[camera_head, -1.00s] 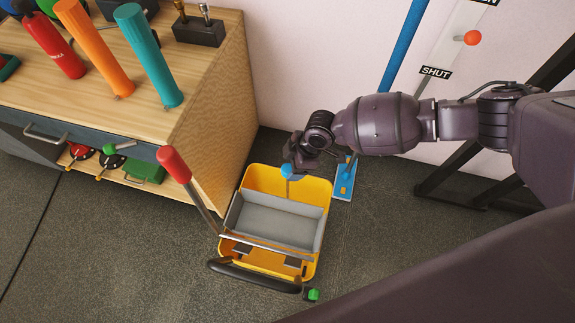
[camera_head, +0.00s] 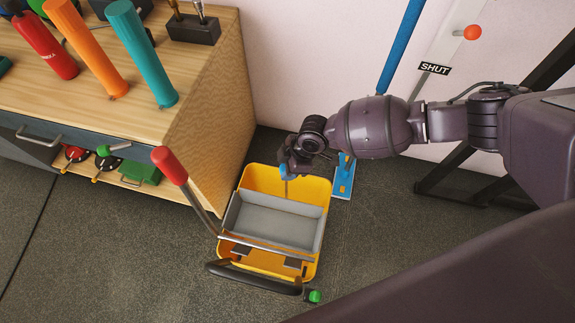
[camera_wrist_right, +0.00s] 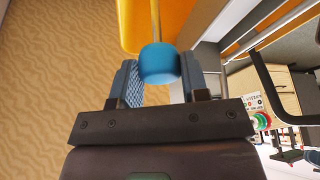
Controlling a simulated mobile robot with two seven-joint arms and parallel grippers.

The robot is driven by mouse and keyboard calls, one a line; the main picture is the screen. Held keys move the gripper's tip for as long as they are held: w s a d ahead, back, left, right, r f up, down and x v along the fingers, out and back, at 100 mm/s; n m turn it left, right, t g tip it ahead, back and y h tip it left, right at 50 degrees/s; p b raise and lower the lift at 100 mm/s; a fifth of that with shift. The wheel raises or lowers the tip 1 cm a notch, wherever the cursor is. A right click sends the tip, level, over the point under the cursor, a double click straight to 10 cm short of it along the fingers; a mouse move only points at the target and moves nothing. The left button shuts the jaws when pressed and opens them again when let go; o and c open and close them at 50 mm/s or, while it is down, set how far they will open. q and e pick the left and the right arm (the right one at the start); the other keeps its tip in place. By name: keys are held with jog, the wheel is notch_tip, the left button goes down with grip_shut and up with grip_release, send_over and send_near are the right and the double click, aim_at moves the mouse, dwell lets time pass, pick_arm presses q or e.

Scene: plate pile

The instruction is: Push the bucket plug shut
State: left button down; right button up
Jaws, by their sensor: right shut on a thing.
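The yellow bucket (camera_head: 318,190) stands on the floor with a grey wringer tray (camera_head: 270,222) in it. The rod's lower end is hidden. My left gripper is not in view.
A wooden cabinet (camera_head: 215,110) stands close left of the bucket. A red-tipped lever (camera_head: 170,165) and a black handle (camera_head: 255,279) are at the bucket's front. Open floor (camera_head: 385,240) lies further right.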

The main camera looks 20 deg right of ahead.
jog(key=shift+s+f, duration=0.1)
jog(key=shift+f, duration=0.3)
grip_shut()
pick_arm(q)
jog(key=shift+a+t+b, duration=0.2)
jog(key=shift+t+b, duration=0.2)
jog(key=shift+b, duration=0.6)
pick_arm(e)
notch_tip(320, 180, down, 3)
jog(key=shift+f, duration=0.1)
jog(key=o, duration=1.2)
grip_release()
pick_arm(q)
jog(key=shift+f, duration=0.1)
